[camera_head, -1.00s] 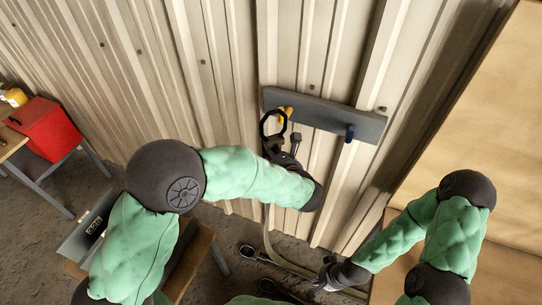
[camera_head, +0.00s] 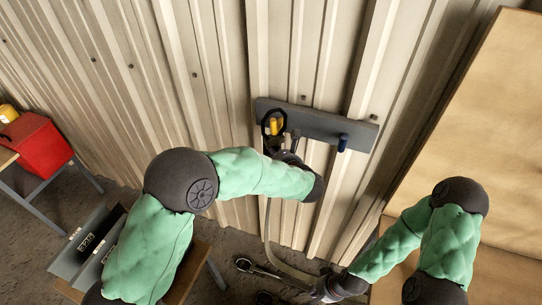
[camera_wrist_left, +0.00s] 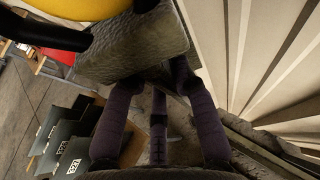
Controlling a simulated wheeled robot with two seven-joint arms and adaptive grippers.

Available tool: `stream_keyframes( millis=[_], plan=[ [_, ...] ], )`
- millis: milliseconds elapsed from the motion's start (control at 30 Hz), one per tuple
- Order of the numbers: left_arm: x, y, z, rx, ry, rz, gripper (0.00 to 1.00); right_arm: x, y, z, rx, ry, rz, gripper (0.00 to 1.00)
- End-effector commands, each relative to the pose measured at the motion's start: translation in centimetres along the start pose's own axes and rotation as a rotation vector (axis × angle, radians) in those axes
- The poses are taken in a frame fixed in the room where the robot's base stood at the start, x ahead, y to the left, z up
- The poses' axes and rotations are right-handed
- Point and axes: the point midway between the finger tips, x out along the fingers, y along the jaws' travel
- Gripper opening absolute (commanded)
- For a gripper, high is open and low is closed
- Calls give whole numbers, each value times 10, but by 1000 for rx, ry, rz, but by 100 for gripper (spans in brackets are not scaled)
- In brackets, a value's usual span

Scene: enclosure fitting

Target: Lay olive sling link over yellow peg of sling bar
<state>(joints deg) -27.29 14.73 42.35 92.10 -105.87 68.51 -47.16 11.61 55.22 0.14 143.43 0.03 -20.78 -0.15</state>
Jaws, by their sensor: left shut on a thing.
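The sling bar (camera_head: 315,124) is a grey bar on the ribbed wall. Its yellow peg (camera_head: 273,127) is at the left and a blue peg (camera_head: 342,142) at the right. My left gripper (camera_head: 277,147) is just below the yellow peg, shut on the olive sling link (camera_wrist_left: 135,50). The link's black ring (camera_head: 265,123) shows around the yellow peg in the head view. In the left wrist view the yellow peg (camera_wrist_left: 88,8) lies between the ring's dark sides; whether the ring rests on it I cannot tell. My right gripper (camera_head: 322,290) is low by the strap, its fingers unclear.
A pale strap (camera_head: 275,250) hangs from the link towards my right gripper. Dark ringed pieces (camera_head: 245,265) lie on the floor. Labelled grey bins (camera_head: 90,245) stand at left, a red box (camera_head: 35,145) on a table beyond. A large tan panel (camera_head: 480,120) is at right.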

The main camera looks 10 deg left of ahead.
Motion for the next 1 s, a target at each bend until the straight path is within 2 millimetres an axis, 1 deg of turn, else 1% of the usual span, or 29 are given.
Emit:
stream_keyframes(
  millis=[167,1000],
  plan=[
    [8,-7,4,-4,-2,2,0,0,0,0,0,0,0,0],
    [36,-17,-39,-2,-2,1,0,33,12,-1,0,0,0,0]
  ],
)
